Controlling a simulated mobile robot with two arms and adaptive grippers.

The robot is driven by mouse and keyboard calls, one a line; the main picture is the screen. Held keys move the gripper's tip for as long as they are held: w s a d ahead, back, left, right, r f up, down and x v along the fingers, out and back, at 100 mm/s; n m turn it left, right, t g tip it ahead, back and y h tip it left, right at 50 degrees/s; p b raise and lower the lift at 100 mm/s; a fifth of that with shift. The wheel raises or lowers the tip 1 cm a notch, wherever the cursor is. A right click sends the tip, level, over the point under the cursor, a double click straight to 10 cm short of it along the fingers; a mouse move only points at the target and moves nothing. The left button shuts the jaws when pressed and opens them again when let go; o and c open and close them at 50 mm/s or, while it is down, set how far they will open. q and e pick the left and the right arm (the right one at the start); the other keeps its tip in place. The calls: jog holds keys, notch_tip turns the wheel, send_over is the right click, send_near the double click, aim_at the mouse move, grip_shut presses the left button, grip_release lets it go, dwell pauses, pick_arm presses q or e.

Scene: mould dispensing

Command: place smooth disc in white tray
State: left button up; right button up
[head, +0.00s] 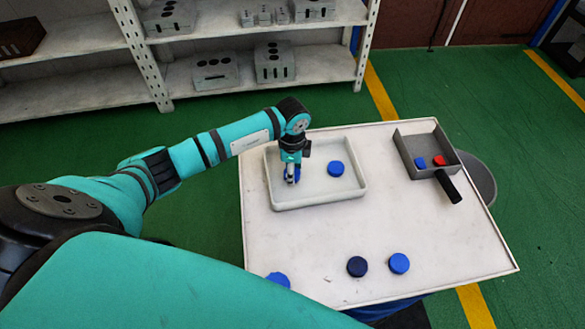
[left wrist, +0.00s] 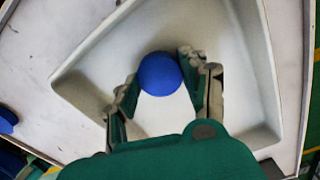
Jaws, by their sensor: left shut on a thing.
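The white tray (head: 320,200) lies on the left back part of the table; its floor and walls fill most of the left wrist view (left wrist: 255,60). My left gripper (head: 292,178) points down inside the tray's left half. It is shut on a blue disc, seen between the two fingers in the left wrist view (left wrist: 160,73). In the head view the fingers mostly cover this disc. A second blue disc (head: 335,168) lies on the tray floor to the right of the gripper. I cannot tell how smooth the discs are. My right gripper is not in view.
A dark navy disc (head: 357,266), a blue disc (head: 399,263) and a partly hidden blue disc (head: 277,279) lie near the table's front. A grey scoop-like box (head: 405,152) with a black handle (head: 448,187) holds blue and red pieces. The table's middle right is clear.

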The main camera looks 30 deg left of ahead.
pick_arm(q)
jog(key=shift+f, duration=0.15)
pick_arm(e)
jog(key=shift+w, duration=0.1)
pick_arm(q)
jog(key=shift+f, duration=0.25)
jog(key=o, duration=1.1)
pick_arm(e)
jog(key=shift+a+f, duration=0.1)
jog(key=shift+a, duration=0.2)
pick_arm(q)
jog(key=shift+r, duration=0.1)
jog(key=shift+r, duration=0.2)
notch_tip(320, 180, up, 12)
jog(key=shift+b, duration=0.75)
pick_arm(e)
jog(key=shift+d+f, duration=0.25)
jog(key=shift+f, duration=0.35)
